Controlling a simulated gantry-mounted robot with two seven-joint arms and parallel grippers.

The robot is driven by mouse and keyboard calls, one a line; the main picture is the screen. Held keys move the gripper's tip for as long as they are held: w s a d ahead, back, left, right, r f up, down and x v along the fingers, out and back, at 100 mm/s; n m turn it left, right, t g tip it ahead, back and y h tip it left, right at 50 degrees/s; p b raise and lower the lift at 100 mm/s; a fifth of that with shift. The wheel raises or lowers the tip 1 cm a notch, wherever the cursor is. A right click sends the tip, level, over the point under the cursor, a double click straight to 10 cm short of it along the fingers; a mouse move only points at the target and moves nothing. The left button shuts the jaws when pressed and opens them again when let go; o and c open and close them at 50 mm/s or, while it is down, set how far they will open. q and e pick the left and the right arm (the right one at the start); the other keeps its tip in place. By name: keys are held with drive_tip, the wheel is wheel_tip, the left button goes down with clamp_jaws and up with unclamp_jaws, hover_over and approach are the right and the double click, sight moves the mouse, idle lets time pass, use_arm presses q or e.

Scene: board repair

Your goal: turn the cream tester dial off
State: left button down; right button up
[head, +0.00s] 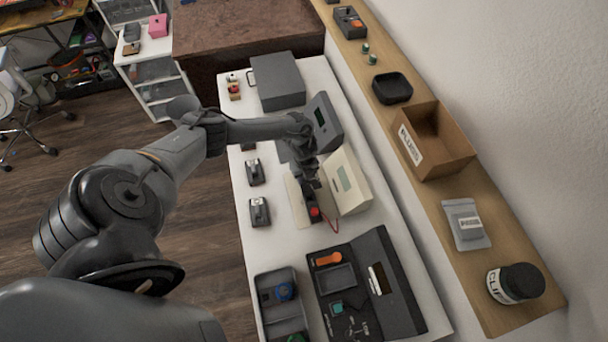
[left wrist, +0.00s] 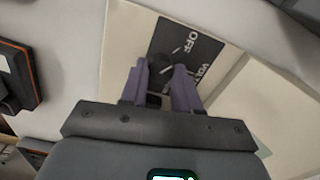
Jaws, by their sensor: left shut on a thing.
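The cream tester (head: 346,182) stands on the white bench, with a screen on its sloped face. In the left wrist view its cream body (left wrist: 125,45) carries a dark panel (left wrist: 205,47) marked "OFF" and "VOLT". The black dial (left wrist: 160,68) sits on that panel, between the fingers of my left gripper (left wrist: 162,80). My left gripper is shut on the dial. In the head view my left gripper (head: 310,178) is at the tester's left side, and the dial is hidden there. The dial's pointer setting cannot be read clearly. My right gripper is not in view.
A grey tester (head: 324,122) stands just behind the cream one. A black open case (head: 400,300) and a grey bin (head: 268,284) are in front. Small devices (head: 259,211) line the bench's left side. A wooden shelf (head: 455,190) runs along the right wall.

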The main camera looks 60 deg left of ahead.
use_arm(q)
drive_tip(key=shift+n, duration=0.6)
drive_tip(key=c, duration=0.8)
unclamp_jaws()
drive_tip(key=shift+r, duration=0.1)
wheel_tip(320, 180, up, 11)
drive_tip(key=shift+f+p, duration=0.15)
drive_tip(key=shift+p, duration=0.45)
